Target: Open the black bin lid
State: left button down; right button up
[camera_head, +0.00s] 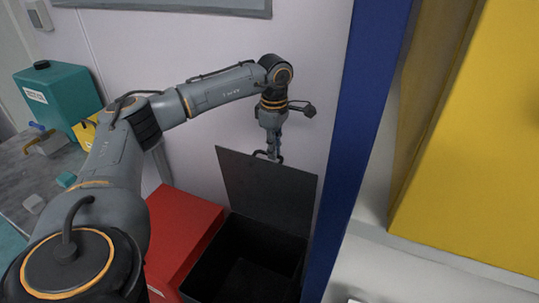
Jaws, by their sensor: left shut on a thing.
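The black bin (247,262) stands on the floor at the lower middle of the head view, and its empty-looking dark inside shows. Its black lid (268,190) is raised steeply at the back of the bin, near the wall. My left arm reaches over from the left, and my left gripper (269,156) is shut on the lid's upper edge. The fingertips are small and partly hidden by the lid. My right gripper is not in view.
A red bin (184,232) stands directly left of the black one. A blue post (362,130) and a yellow panel (475,150) close off the right side. A teal container (58,95) stands on a grey counter at the left. The white wall is close behind.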

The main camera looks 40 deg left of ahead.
pick_arm(q)
jog(key=shift+w+a+f, duration=0.1)
jog(key=shift+w+a, duration=0.15)
jog(key=shift+w, duration=0.45)
jog(key=shift+w+a+f, duration=0.1)
jog(key=shift+w+a, duration=0.1)
jog(key=shift+w, duration=0.5)
jog(key=shift+w+a, duration=0.25)
jog(key=shift+w, duration=0.45)
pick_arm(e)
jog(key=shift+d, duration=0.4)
pick_arm(q)
jog(key=c, duration=1.4)
grip_release()
notch_tip(320, 180, up, 12)
jog(key=shift+s, duration=0.1)
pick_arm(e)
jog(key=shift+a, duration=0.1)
pick_arm(q)
jog(key=shift+f, duration=0.1)
